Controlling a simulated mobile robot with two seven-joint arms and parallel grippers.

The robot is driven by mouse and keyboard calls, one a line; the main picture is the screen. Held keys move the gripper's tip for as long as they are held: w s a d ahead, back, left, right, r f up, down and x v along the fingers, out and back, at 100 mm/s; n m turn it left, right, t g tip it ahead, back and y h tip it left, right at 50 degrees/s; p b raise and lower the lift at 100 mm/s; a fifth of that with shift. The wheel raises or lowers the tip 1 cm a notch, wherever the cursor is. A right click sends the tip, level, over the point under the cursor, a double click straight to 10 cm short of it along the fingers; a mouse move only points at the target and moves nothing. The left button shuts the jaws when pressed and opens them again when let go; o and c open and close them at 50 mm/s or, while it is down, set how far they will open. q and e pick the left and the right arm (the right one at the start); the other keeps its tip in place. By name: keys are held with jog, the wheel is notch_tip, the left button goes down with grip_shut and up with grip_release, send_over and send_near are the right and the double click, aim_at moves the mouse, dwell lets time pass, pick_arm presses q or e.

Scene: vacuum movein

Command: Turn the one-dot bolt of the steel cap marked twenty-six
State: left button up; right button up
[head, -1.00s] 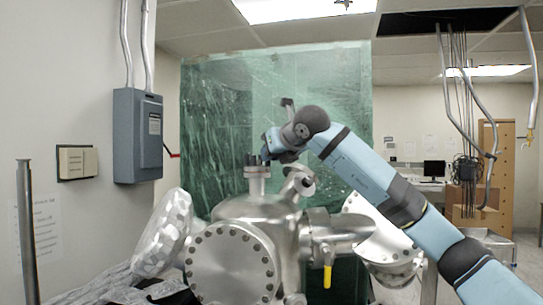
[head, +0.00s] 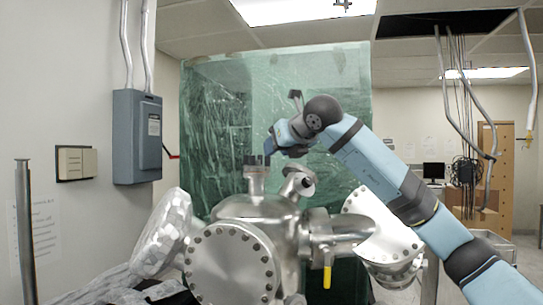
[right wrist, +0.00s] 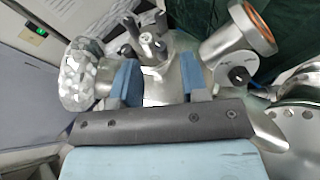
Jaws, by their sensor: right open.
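A steel cap with dark upright bolts tops the central port (head: 255,183) of the steel chamber in the head view. In the right wrist view the cap (right wrist: 152,47) and its bolts show beyond the fingers. I cannot read a number or a dot on it. My right gripper (head: 270,149) is just above and to the right of the cap in the head view. Its two blue fingers (right wrist: 163,80) are apart, with nothing held between them. My left gripper is in neither view.
The steel chamber (head: 230,265) has a bolted front flange. A side port (head: 300,183) stands close to the right of the central port. A foil-wrapped part (head: 163,235) is at the left. A green plastic curtain (head: 215,120) hangs behind.

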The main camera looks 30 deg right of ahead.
jog(key=b+v, duration=0.1)
jog(key=v, duration=0.9)
jog(key=shift+s, duration=0.1)
